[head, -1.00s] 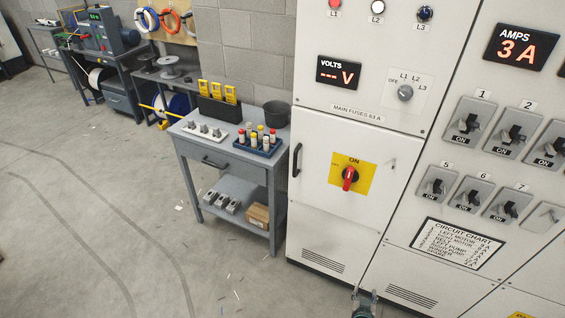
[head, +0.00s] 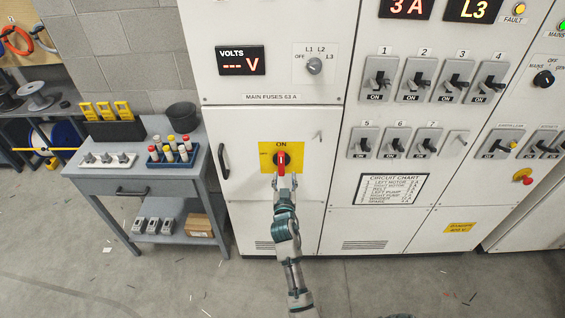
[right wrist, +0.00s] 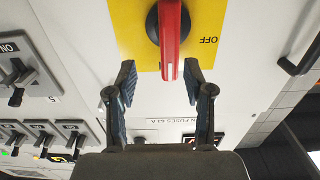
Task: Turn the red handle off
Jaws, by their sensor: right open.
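The red handle (head: 281,163) is a rotary switch lever on a black hub, on a yellow plate (head: 266,150) marked ON above. It stands vertical, in line with ON. In the right wrist view the red handle (right wrist: 170,42) comes down from the top, and OFF shows upside down beside it on the yellow plate (right wrist: 208,22). My right gripper (head: 286,183) is at the lower end of the handle. In the right wrist view my right gripper (right wrist: 160,75) is open, one finger on each side of the handle's tip, with gaps on both sides. My left gripper is not in view.
The cabinet door has a black pull (head: 223,161) at its left. Toggle switches (head: 380,80) fill the panel to the right. A grey work table (head: 150,185) with fuses and a black cup stands at the left. Concrete floor (head: 170,280) in front is mostly clear.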

